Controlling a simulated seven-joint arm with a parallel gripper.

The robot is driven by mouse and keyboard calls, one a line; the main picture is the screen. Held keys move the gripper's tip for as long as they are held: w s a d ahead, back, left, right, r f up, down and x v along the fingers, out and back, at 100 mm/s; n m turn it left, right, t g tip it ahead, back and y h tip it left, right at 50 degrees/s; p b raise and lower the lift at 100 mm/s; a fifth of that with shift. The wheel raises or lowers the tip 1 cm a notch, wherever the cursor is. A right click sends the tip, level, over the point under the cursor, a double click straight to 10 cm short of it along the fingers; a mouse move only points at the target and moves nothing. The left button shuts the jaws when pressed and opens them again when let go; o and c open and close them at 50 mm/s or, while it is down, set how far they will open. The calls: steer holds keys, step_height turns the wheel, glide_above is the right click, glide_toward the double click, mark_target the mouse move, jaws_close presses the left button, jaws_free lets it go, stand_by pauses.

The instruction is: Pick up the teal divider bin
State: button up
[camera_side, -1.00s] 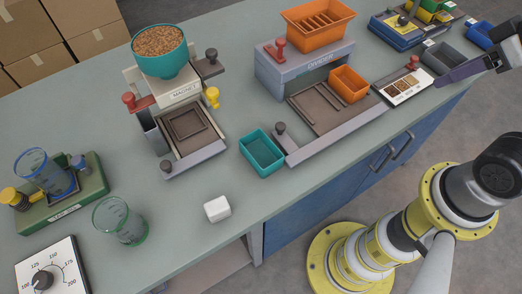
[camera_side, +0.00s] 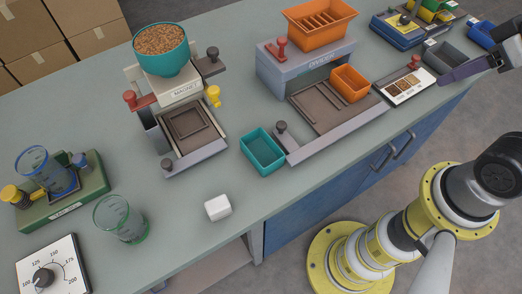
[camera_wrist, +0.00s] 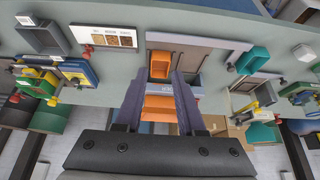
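The teal divider bin (camera_side: 263,152) is an open rectangular box on the bench. It stands just left of the divider's tray in the side view, close to the bench's front edge. It also shows right of centre in the wrist view (camera_wrist: 253,61). My gripper (camera_wrist: 160,76) has its two dark purple fingers apart with nothing held between them. In the side view only part of my gripper (camera_side: 468,68) shows at the right edge, well away from the teal bin.
The divider (camera_side: 308,72) carries an orange hopper (camera_side: 318,30), with an orange bin (camera_side: 350,84) on its tray. A magnet unit (camera_side: 180,92) with a teal grain bowl (camera_side: 160,60) stands left. A white cube (camera_side: 218,208) and a clear cup (camera_side: 120,222) sit nearer the front.

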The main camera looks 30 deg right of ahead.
steer(key=w+a+r+n, duration=0.2)
steer(key=w+r+n, duration=0.3)
steer(key=n, duration=0.1)
steer(key=n+g, duration=0.6)
steer(key=n, duration=0.7)
glide_above(274, 163)
step_height(274, 163, down, 11)
step_height(274, 163, down, 14)
steer(key=shift+w+d+r, duration=0.1)
steer(key=shift+r, duration=0.1)
